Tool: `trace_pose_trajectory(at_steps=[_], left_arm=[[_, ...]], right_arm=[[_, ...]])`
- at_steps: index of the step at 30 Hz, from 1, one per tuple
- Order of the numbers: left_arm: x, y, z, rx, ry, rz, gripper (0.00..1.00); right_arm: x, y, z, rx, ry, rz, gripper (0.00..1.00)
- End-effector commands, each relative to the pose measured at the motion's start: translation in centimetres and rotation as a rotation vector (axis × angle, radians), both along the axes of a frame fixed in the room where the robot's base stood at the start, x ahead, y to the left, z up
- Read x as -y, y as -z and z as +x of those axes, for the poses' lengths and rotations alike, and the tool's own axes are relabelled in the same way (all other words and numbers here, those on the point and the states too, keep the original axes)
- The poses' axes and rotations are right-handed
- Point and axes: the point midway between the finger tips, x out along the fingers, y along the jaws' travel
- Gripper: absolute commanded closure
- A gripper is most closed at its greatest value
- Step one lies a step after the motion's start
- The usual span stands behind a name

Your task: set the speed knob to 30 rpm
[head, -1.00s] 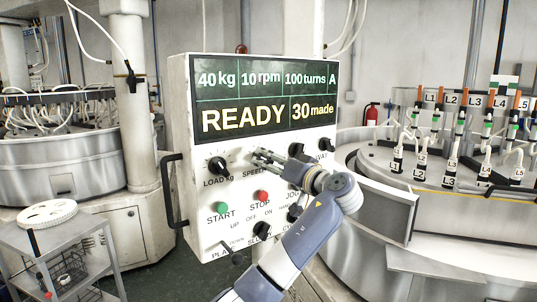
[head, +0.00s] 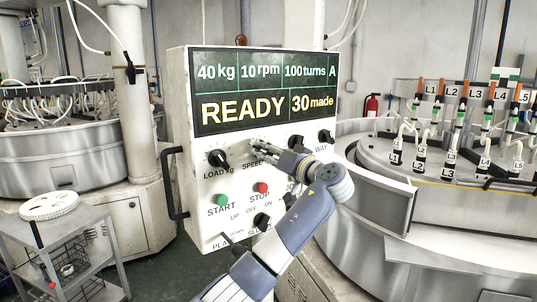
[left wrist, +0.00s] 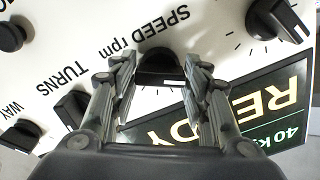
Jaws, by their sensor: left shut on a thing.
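The white control panel (head: 203,235) stands in front of me. Its display (head: 265,90) reads 40 kg, 10 rpm, 100 turns, A, READY and 30 made. The black speed knob (left wrist: 160,66) shows in the left wrist view above the SPEED rpm label's dial marks, with a white pointer mark on it. My right gripper is in neither view.
The load knob (head: 217,158) is left of the gripper, the turns knob (head: 296,142) right. Green START (head: 221,200) and red STOP (head: 261,188) buttons sit below. A black handle (head: 172,185) sticks out at the panel's left side. A grey cart (head: 75,250) stands lower left.

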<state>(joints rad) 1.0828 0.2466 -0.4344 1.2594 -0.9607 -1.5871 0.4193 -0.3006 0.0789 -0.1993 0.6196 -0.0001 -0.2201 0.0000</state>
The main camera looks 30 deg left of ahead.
Motion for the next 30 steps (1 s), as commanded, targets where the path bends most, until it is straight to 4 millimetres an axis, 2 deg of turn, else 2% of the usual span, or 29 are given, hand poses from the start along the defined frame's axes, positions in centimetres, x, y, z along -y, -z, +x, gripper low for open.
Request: trace_pose_trajectory(at_steps=[11, 30], left_arm=[[0.0, 0.0, 0.0, -0.176, 0.001, 0.067, 0.81], [0.0, -0.2, 0.0, -0.718, 0.001, 0.281, 0.81]], right_arm=[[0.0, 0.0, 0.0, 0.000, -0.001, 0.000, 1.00], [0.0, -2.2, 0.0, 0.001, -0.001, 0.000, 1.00]])
